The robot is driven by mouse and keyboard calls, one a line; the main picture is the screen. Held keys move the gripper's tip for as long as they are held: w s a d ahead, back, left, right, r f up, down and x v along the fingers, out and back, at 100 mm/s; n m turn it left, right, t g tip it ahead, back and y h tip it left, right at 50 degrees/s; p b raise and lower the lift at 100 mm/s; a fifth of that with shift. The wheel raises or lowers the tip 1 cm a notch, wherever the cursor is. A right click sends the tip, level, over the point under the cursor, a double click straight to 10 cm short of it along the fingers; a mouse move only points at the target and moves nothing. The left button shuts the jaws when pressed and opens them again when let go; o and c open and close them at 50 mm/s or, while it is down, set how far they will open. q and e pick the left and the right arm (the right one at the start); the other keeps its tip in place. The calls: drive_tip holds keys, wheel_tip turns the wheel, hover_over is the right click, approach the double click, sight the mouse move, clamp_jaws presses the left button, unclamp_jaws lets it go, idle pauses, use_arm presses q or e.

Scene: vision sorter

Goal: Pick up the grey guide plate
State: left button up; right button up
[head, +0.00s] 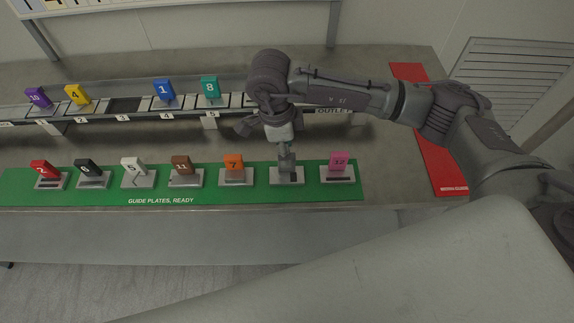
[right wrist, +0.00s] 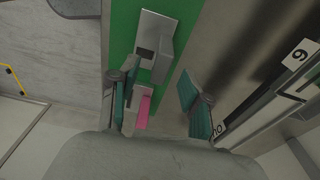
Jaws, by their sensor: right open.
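The grey guide plate (head: 287,160) stands in a metal holder on the green mat, between the orange plate 7 (head: 233,161) and the pink plate 12 (head: 339,161). My right gripper (head: 283,133) is just above it in the head view and partly hides its top. In the right wrist view the grey plate (right wrist: 157,40) shows beyond the open fingers of my right gripper (right wrist: 160,98), with nothing between the teal pads. The pink plate (right wrist: 143,110) shows partly behind one finger. My left gripper is not in view.
Red, black, white and brown plates stand in holders farther left on the green mat (head: 90,197). Behind is a numbered rail (head: 140,115) with purple, yellow, blue and teal plates. A red strip (head: 425,130) lies at the table's right end.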

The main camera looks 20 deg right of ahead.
sight(287, 170)
drive_tip(key=shift+d+f, duration=0.1)
drive_tip(key=shift+f, duration=0.2)
wheel_tip(287, 170, down, 5)
drive_tip(key=shift+d+r+p, duration=0.1)
drive_tip(key=shift+d+p, duration=0.05)
drive_tip(key=shift+p, duration=1.1)
drive_tip(key=shift+f, duration=0.3)
drive_tip(key=shift+r, duration=0.1)
clamp_jaws()
